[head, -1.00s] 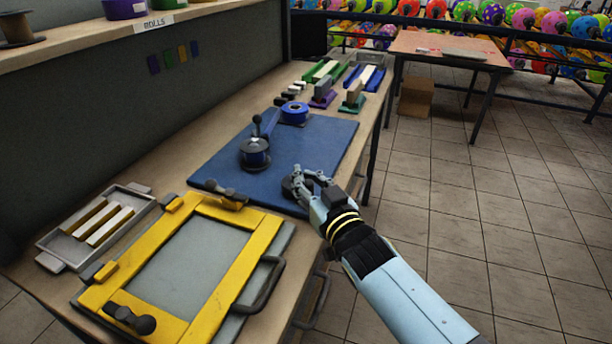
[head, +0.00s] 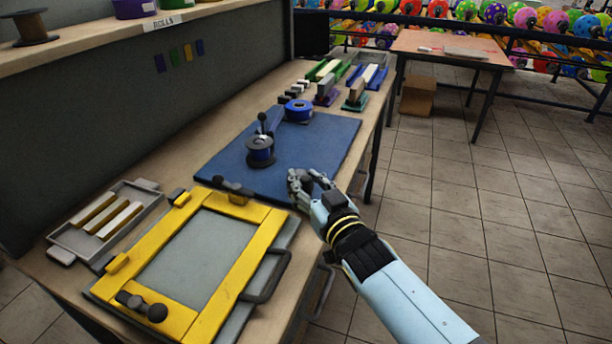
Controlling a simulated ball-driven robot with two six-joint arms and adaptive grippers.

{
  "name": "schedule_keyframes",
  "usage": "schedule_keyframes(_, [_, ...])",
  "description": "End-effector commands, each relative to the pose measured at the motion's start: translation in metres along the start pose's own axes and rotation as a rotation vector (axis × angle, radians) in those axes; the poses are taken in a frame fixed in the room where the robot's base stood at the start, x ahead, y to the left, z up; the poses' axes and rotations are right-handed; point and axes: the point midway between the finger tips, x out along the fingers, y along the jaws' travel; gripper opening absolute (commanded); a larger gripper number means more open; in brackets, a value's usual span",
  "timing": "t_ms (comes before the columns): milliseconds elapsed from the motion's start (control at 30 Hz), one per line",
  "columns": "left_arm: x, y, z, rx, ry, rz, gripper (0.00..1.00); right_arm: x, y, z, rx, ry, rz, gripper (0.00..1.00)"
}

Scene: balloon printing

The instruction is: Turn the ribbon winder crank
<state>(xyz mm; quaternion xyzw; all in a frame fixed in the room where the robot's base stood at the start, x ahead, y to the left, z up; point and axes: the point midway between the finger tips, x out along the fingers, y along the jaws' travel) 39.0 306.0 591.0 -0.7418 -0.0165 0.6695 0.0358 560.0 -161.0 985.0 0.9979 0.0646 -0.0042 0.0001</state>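The ribbon winder (head: 260,152) stands on the blue mat, a dark round base with a blue spool. A thin black post with a ball knob (head: 262,117) rises at its far side; I cannot tell for sure whether this is the crank handle. My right gripper (head: 306,180) is over the mat's near right edge, to the right of and nearer than the winder, apart from it. Its fingers are spread, with a dark patch between them that I cannot make out. My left gripper is out of view.
A yellow screen frame (head: 255,262) with knobs and handles lies in front of the blue mat (head: 225,160). A tray (head: 66,237) holds pale bars at left. A blue ribbon roll (head: 299,111) and stamps (head: 357,93) stand farther back. The mat between gripper and winder is clear.

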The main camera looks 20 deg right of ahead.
Motion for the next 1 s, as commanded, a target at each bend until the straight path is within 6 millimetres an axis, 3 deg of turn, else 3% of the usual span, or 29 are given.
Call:
schedule_keyframes(100, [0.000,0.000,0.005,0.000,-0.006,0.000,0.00,0.002,0.001,-0.003,-0.001,0.006,0.000,0.46])
schedule_keyframes(467, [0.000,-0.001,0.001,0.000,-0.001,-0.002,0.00,-0.005,0.002,-0.004,-0.001,0.009,0.001,0.46])
schedule_keyframes(800, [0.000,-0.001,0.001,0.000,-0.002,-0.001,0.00,-0.076,0.002,-0.003,-0.001,0.005,0.001,0.46])
schedule_keyframes(1000, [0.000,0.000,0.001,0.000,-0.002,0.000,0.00,-0.107,0.002,-0.002,-0.001,0.006,0.001,0.46])
